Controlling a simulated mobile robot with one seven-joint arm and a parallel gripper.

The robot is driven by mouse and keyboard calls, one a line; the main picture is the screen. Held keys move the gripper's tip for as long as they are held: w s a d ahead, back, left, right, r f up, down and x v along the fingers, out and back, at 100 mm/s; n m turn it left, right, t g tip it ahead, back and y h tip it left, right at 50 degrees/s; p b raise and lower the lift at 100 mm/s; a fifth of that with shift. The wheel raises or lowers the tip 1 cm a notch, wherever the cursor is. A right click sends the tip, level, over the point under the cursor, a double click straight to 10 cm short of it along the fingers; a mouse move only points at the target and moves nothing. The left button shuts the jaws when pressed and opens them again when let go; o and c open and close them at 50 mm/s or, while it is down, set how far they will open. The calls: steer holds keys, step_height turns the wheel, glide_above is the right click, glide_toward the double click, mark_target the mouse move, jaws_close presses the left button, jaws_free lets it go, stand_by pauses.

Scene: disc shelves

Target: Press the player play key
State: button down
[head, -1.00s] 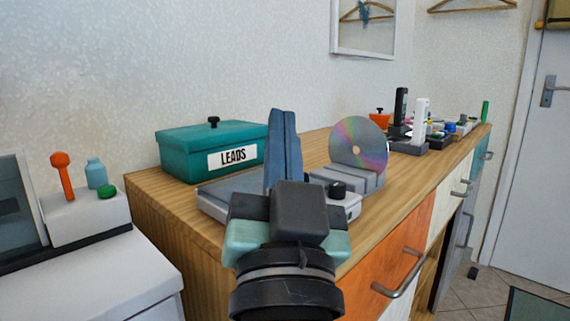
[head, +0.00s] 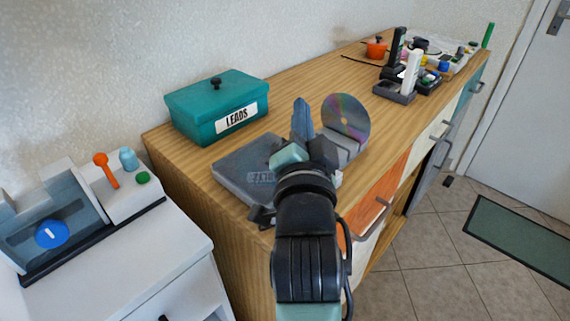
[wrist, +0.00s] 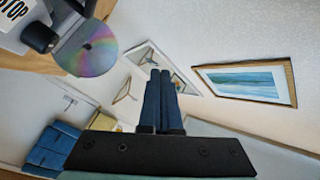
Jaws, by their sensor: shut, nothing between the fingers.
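The player appears to be the flat grey box (head: 238,172) on the front of the wooden cabinet top; a small label (head: 261,178) on it is too small to read. My gripper (head: 301,104) is over its right side, blue fingers together and pointing up and away. In the wrist view the fingers (wrist: 160,98) are closed and empty, against the wall. A black knob (wrist: 40,37) and a white face lettered "TOP", partly cut off, show at upper left there. The play key cannot be made out; my arm hides part of the player.
A shiny disc (head: 346,115) stands in a grey holder (head: 352,147) right of my gripper. A teal box marked LEADS (head: 215,105) stands behind left. A white unit (head: 120,235) with a blue-buttoned device is at left. Phone-like items and small parts crowd the far end.

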steer(key=s+a+r+m+g+p, duration=0.1)
steer(key=s+m+g+p, duration=0.3)
steer(key=p, duration=1.8)
steer(key=s+a+m+g+p, duration=0.1)
steer(key=s+m+g+p, duration=0.3)
steer(key=m+p, duration=0.9)
steer(key=g+p, duration=0.2)
steer(key=p, duration=0.7)
steer(key=shift+a+r+m+y, duration=0.25)
steer(key=shift+r+m+y, duration=0.05)
steer(key=shift+r, duration=0.1)
steer(key=shift+f, duration=0.1)
step_height(320, 180, down, 9)
steer(key=b, duration=0.7)
steer(key=shift+w, duration=0.1)
